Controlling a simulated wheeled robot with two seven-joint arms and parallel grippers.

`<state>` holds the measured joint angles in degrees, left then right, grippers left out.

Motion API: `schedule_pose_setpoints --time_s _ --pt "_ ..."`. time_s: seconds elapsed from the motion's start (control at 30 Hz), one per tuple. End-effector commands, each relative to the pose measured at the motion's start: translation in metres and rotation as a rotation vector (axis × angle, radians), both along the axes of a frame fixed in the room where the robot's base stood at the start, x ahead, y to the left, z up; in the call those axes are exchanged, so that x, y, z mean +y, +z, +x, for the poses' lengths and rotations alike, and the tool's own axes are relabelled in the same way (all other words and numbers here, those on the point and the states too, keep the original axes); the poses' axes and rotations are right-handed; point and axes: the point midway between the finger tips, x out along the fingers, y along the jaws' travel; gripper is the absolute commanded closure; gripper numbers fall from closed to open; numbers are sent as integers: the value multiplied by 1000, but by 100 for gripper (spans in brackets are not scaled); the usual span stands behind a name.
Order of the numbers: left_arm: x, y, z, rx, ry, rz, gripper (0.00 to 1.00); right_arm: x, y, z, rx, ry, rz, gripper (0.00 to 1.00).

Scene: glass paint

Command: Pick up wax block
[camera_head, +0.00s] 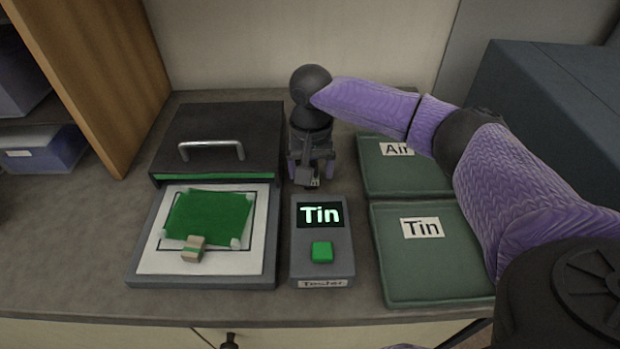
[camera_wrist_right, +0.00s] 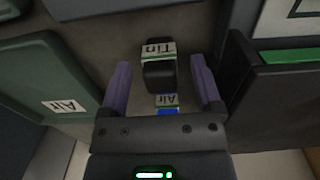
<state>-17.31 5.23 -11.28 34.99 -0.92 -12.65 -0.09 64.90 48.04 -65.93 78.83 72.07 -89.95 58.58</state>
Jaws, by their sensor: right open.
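A small tan block (camera_head: 193,248) with a green band sits on the front edge of the green sheet (camera_head: 208,218) at left; it may be the wax block, but I cannot be sure. My right gripper (camera_head: 311,178) points down behind the tester (camera_head: 322,262), away from that block. In the right wrist view its open fingers (camera_wrist_right: 160,64) stand on either side of a dark rounded object (camera_wrist_right: 158,74) with a "Tin" label. A smaller "Air" label with blue (camera_wrist_right: 167,104) shows nearer the palm. Contact cannot be told. My left gripper is not in view.
A dark box (camera_head: 225,130) with a metal handle stands behind the white-topped board (camera_head: 150,262). Two green trays, labelled "Air" (camera_head: 425,178) and "Tin" (camera_head: 440,275), lie at right, partly under my right arm. The tester display reads "Tin". The left counter is clear.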

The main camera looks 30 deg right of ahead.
Motion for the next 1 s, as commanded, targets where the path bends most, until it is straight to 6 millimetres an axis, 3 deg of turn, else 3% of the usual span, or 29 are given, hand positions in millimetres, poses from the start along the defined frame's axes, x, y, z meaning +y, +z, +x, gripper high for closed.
schedule_pose_setpoints --time_s 0.2,0.23,0.6,0.87,1.0 --pt "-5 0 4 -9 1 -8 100 0 -2 0 -1 1 0 18" --pt "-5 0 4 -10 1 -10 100 0 -2 0 -1 1 0 22" --pt "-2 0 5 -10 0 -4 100 0 -2 0 -1 1 0 100" --pt "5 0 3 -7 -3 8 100 0 -1 0 -1 1 0 100" --pt "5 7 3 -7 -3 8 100 0 18 1 -5 0 2 100"
